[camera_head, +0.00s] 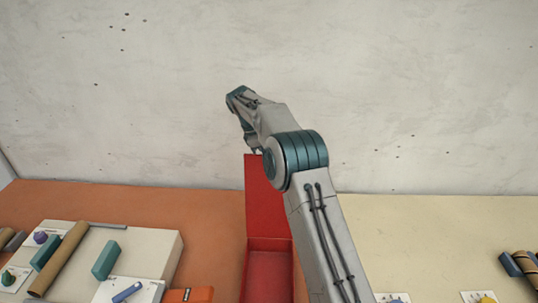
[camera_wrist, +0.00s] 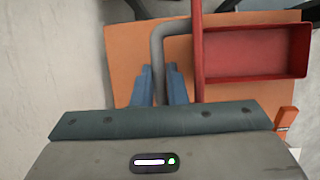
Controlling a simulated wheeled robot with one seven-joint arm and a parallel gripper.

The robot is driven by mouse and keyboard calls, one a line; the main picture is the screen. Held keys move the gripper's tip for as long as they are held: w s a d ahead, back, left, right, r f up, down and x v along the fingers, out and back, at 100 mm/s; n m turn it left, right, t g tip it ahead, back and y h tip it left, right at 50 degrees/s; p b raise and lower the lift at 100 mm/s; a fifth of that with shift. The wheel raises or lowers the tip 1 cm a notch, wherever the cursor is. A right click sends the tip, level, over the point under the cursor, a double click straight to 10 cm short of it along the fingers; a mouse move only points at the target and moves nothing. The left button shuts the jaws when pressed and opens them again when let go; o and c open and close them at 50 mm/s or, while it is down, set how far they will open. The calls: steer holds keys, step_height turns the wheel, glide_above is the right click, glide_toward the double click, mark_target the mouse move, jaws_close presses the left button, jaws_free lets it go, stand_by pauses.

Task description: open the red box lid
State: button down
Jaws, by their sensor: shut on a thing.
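The red box (camera_head: 268,274) stands open toward the front middle in the head view, its hollow inside showing. Its red lid (camera_head: 265,198) stands raised, close to upright, at the back of the box. In the wrist view the box (camera_wrist: 256,52) lies at upper right, and the lid (camera_wrist: 198,50) shows nearly edge-on as a thin red strip. A grey bent handle (camera_wrist: 157,42) reaches from beside the lid down between my fingers. My gripper (camera_wrist: 160,88) is shut on this handle. In the head view my gripper (camera_head: 252,146) is near the lid's top, its fingertips partly hidden.
A pale board (camera_head: 150,248) with teal blocks and a brown tube (camera_head: 62,255) lies left on the orange surface. An orange object (camera_head: 189,295) is left of the box. The cream table (camera_head: 430,240) is mostly clear at right. A concrete wall (camera_head: 420,90) rises behind.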

steer(key=shift+f, duration=0.15)
steer(key=c, duration=1.5)
jaws_free()
steer(key=shift+o, duration=0.2)
steer(key=shift+a+r, duration=0.1)
steer(key=shift+r, duration=0.1)
steer(key=shift+v, duration=3.65)
